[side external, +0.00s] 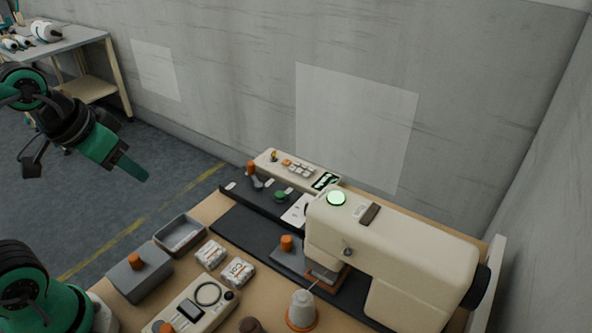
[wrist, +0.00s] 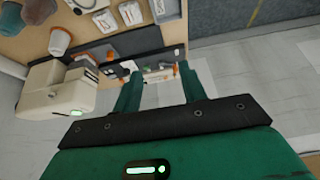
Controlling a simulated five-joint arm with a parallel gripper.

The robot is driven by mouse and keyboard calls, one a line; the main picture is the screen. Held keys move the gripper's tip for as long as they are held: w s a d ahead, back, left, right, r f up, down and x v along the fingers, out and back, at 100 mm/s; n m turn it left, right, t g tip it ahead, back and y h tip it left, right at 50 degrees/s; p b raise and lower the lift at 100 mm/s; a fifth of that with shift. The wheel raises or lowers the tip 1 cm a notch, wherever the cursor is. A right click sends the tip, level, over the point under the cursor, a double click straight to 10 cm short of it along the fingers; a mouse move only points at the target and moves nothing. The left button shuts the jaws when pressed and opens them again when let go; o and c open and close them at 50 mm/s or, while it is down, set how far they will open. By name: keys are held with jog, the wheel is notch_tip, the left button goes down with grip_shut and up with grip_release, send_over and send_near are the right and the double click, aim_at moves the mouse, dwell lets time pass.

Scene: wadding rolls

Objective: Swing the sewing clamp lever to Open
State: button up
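The cream sewing machine (side external: 395,240) stands at the right of the bench, with a lit green disc on top. An orange-capped lever (side external: 251,168) rises from the dark strip at the back, with small white labels beside it, too small to read. Another orange knob (side external: 287,242) stands on the grey plate beside the needle area. I cannot tell for certain which one is the clamp lever, nor its setting. My gripper (side external: 132,168) hangs in the air at the upper left, well apart from the bench. In the wrist view my gripper (wrist: 157,75) shows two spread fingers with nothing between them.
A grey tray (side external: 180,235), a grey box with an orange knob (side external: 140,275), white wrapped packs (side external: 238,272), a cream meter unit (side external: 197,308) and a thread cone (side external: 302,309) crowd the front. A cream switch panel (side external: 296,168) stands at the back. The air above is clear.

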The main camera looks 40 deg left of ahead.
jog(key=w+r+m+g, duration=0.1)
jog(key=w+r+g, duration=0.1)
jog(key=w, duration=0.7)
jog(key=m+g, duration=0.3)
jog(key=g, duration=0.1)
send_over(250, 163)
notch_tip(250, 163, down, 14)
jog(key=shift+r, duration=0.15)
jog(key=shift+w+f, duration=0.1)
jog(key=shift+f, duration=0.15)
jog(key=shift+f, duration=0.15)
jog(key=shift+f, duration=3.75)
